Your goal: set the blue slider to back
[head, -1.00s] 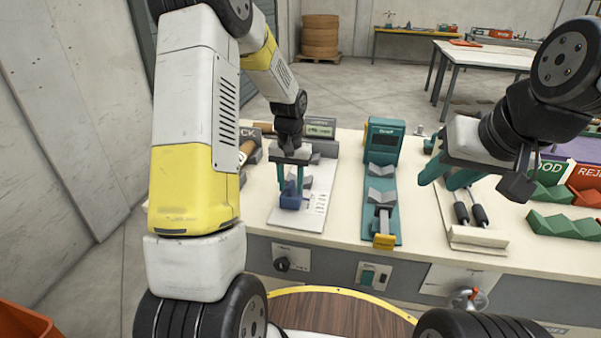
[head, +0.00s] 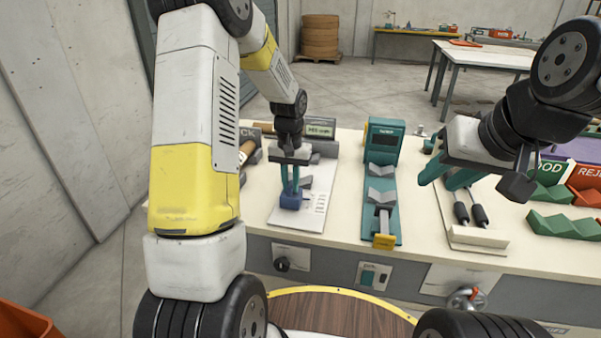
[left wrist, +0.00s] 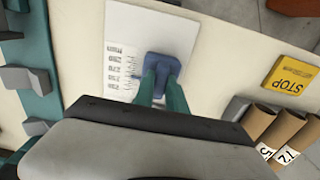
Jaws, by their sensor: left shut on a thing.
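The blue slider (head: 291,201) sits at the near end of a white and grey gauge plate (head: 314,214) on the bench. My left gripper (head: 290,190) points down from above, its teal fingers shut on the slider. In the left wrist view the slider (left wrist: 162,67) shows between and beyond the fingertips (left wrist: 158,85), beside a printed scale (left wrist: 121,72). The fingers hide part of the slider. My right gripper (head: 452,180) hangs over the right part of the bench, its teal fingers apart with nothing visible between them.
A teal fixture with grey V-blocks (head: 382,185) stands right of the gauge. Cardboard tubes (left wrist: 275,125) and a yellow STOP sign (left wrist: 289,75) show in the wrist view. Green trays (head: 565,227) lie at the far right. The bench between gauge and teal fixture is clear.

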